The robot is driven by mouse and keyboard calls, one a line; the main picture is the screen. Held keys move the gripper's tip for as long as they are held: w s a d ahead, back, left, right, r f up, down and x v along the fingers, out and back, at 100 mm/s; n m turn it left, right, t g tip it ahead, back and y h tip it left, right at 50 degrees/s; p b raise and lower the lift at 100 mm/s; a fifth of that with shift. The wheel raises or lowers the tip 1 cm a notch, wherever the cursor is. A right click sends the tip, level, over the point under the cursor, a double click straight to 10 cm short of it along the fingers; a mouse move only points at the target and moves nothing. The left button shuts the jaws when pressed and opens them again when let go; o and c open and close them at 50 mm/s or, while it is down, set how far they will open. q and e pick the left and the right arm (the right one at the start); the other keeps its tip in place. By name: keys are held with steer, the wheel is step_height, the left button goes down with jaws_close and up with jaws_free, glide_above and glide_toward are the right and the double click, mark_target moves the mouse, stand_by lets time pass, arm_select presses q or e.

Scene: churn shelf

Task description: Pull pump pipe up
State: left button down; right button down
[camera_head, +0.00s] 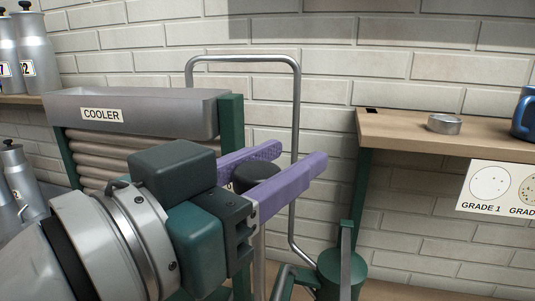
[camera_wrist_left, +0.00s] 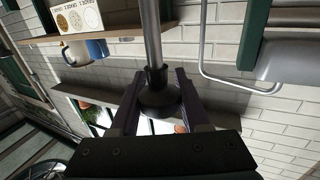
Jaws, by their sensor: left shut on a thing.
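My left gripper (camera_head: 290,162) has two purple fingers and is shut on a dark round knob (camera_head: 257,177) at the top of a grey pipe (camera_head: 259,255), taken to be the pump pipe. The left wrist view shows the knob (camera_wrist_left: 158,97) between the fingers (camera_wrist_left: 153,92) and the straight metal pipe (camera_wrist_left: 150,35) running away from it. In the head view the hand hides part of the pipe, and its lower end is out of sight. My right gripper is not in view.
A metal cooler trough (camera_head: 130,112) stands at the left behind my arm. A bent metal tube (camera_head: 297,120) rises beside it and runs down towards a green cylinder (camera_head: 342,275). A wooden shelf (camera_head: 400,127) at the right holds a small metal dish (camera_head: 444,124) and a blue mug (camera_head: 525,115).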

arm_select(q)
steer(key=shift+r, duration=0.4)
steer(key=c, duration=0.8)
jaws_free()
steer(key=o, duration=0.4)
steer(key=shift+f, duration=0.15)
steer(key=shift+f, duration=0.1)
steer(key=shift+s+a, duration=0.3)
steer(key=shift+s, duration=0.05)
steer(key=b+v, duration=0.2)
steer(key=v, duration=0.6)
steer(key=shift+s+a+b, duration=0.15)
steer(key=shift+b, duration=0.2)
steer(key=shift+s+a, duration=0.25)
